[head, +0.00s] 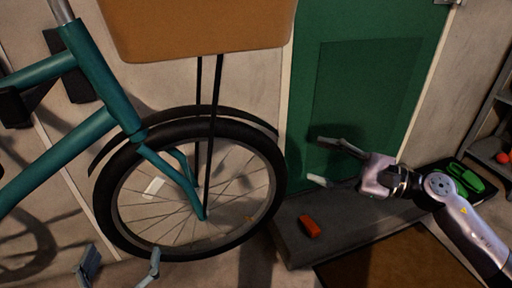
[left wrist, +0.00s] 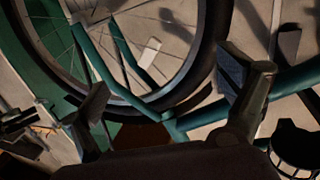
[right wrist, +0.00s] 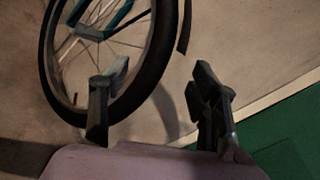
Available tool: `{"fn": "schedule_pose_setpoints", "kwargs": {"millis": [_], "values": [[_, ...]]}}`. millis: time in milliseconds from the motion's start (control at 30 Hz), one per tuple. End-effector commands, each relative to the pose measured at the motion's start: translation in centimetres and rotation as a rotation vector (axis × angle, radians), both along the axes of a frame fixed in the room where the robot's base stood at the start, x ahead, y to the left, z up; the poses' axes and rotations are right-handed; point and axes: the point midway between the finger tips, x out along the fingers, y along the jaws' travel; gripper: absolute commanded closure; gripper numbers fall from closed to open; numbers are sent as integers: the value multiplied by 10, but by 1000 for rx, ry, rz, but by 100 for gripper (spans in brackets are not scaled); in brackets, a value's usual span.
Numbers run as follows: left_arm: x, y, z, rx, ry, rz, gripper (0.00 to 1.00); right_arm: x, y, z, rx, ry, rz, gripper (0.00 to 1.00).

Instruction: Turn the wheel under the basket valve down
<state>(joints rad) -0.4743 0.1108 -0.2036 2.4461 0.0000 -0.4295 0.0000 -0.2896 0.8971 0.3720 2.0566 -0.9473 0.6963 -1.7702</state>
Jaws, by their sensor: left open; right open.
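The front wheel (head: 274,185) of a teal bicycle stands upright under a brown basket (head: 195,30). The wheel has a black tyre, thin spokes and a pale reflector (head: 153,187) left of the hub; the reflector also shows in the left wrist view (left wrist: 150,50). I cannot make out the valve for certain. My left gripper (head: 120,268) is open and empty at the wheel's lower left, with the wheel ahead of its fingers in the left wrist view. My right gripper (head: 325,160) is open and empty, right of the wheel and apart from it, before the green door.
A green door (head: 365,100) stands behind a grey step (head: 290,235). An orange-red block (head: 309,226) lies on the step, and a green object (head: 467,177) lies on a dark mat at right. A brown mat (head: 385,262) lies in front. Shelving stands at the right edge.

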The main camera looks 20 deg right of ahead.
Motion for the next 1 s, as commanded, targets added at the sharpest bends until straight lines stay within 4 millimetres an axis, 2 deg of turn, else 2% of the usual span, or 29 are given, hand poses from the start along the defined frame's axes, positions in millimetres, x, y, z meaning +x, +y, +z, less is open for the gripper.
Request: {"fn": "schedule_pose_setpoints", "kwargs": {"millis": [367, 667, 1000], "values": [[0, 1, -5, 8, 29, 2, 7, 38, 38, 3, 4, -1, -2, 44], [-8, 7, -33, 47, 185, 13, 7, 68, 69, 4, 8, 0, -4, 44], [-30, 19, -75, 105, 427, 28, 7, 102, 105, 3, 9, 1, -4, 44]]}}
